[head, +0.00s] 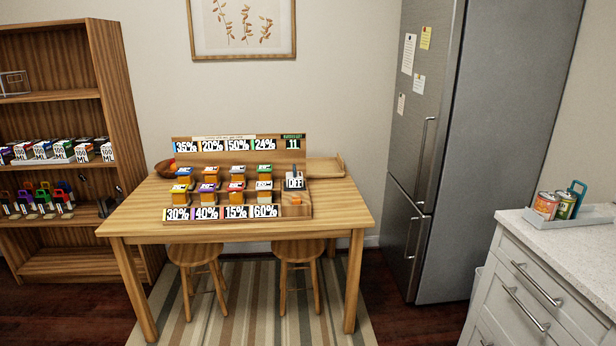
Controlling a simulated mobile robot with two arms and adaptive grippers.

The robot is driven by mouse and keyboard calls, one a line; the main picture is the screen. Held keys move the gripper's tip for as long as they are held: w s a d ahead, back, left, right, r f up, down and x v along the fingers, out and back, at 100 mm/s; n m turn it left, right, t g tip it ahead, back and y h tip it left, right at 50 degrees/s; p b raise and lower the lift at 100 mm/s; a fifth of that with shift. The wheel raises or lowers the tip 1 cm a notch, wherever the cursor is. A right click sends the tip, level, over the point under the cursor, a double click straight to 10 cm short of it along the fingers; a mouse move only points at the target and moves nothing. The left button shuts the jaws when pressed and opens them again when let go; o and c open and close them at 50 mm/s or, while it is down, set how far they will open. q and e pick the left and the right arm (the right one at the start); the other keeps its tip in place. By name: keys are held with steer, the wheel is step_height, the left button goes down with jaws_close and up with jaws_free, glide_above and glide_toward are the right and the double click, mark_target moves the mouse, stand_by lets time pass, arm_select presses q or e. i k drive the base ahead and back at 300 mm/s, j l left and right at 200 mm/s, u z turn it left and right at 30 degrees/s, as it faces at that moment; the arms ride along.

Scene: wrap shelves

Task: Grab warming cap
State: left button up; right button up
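I cannot pick out a warming cap for sure at this distance. A wooden tiered rack (240,157) stands on the wooden table (337,212), with several small coloured blocks (237,186) in rows between percentage labels. At its right end is a small white item marked OFF (294,183), with an orange piece (295,199) below it. On the bookshelf (122,110) at left are white boxes marked 100 (84,151) and, lower, several small dark items with coloured handles (43,195). Neither of my grippers is in view.
A wooden tray (325,167) lies behind the rack at right, and a bowl (165,168) at left. Two stools (298,251) stand under the table on a striped rug (240,315). A fridge (500,130) and a white counter (545,236) with cans (546,205) stand at right.

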mark_target(295, 180)
steer(key=i+z, duration=0.1)
steer(key=i, duration=0.75)
steer(key=i+j, duration=0.15)
steer(key=i, duration=0.65)
steer(key=i+z, duration=0.05)
